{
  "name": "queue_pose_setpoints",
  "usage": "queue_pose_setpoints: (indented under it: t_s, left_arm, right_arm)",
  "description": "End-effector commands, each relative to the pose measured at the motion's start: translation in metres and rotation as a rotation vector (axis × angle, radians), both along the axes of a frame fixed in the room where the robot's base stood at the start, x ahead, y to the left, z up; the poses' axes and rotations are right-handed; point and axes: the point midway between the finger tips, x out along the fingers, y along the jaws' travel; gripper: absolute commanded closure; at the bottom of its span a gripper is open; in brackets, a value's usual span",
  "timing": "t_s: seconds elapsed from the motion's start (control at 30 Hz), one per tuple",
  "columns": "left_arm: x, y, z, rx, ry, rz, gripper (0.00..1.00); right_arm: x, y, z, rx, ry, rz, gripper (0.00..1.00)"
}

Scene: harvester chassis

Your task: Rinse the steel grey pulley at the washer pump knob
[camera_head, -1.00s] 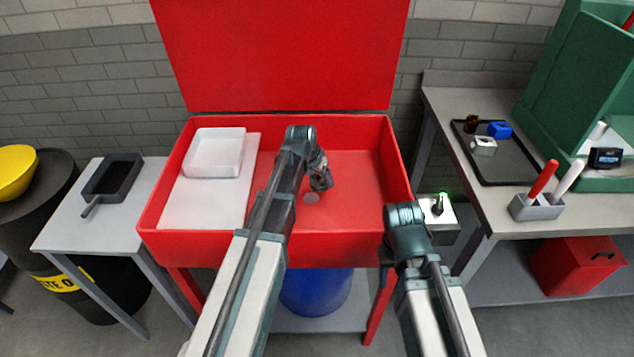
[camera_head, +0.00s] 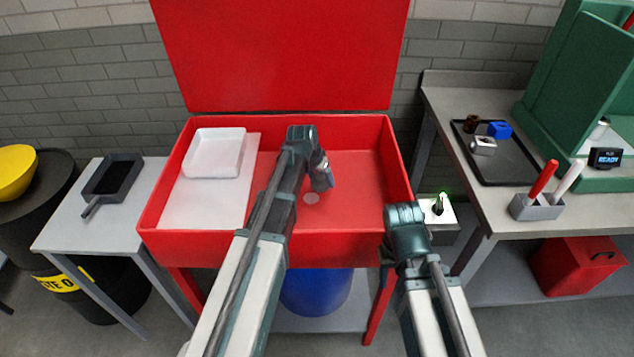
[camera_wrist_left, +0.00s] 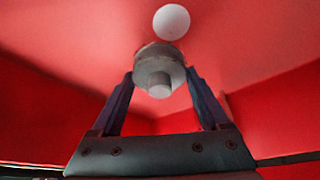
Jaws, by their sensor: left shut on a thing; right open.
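My left gripper (camera_wrist_left: 160,82) is shut on the steel grey pulley (camera_wrist_left: 158,62), a stepped round metal part between the two fingertips in the left wrist view. The washer pump knob (camera_head: 438,205) stands on a small box with a green light, just right of the basin. My right arm ends near the basin's front right corner, beside the knob; its fingertips are hidden in the head view.
A white tray (camera_head: 214,152) sits on a white board (camera_head: 205,205) at the basin's left. The right bench holds a black tray (camera_head: 510,165) with several small parts and a grey holder (camera_head: 537,207).

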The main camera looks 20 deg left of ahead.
Motion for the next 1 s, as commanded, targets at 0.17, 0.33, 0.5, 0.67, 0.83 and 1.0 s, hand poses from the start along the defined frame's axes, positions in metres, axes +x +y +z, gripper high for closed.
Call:
queue_pose_setpoints:
  t_s: [0.17, 0.33, 0.5, 0.67, 0.83, 1.0]
  left_arm:
    - [0.000, -0.001, 0.000, 0.000, -0.001, 0.000, 1.00]
    - [0.000, -0.001, 0.000, 0.000, -0.001, 0.000, 1.00]
    - [-0.006, -0.003, 0.000, 0.000, -0.001, 0.000, 1.00]
    - [-0.017, -0.006, 0.000, 0.000, -0.001, 0.000, 1.00]
    - [-0.029, -0.010, 0.000, 0.000, -0.001, 0.000, 1.00]
    - [-0.042, -0.014, 0.000, 0.000, -0.001, 0.000, 1.00]
  right_arm:
    - [0.000, 0.000, 0.000, 0.000, 0.000, 0.000, 0.53]
    - [0.000, 0.000, 0.000, 0.000, 0.000, 0.000, 0.53]
    - [0.000, 0.000, 0.000, 0.000, 0.000, 0.000, 0.53]
    - [0.000, 0.000, 0.000, 0.000, 0.000, 0.000, 0.53]
    - [0.000, 0.000, 0.000, 0.000, 0.000, 0.000, 0.53]
    - [0.000, 0.000, 0.000, 0.000, 0.000, 0.000, 0.53]
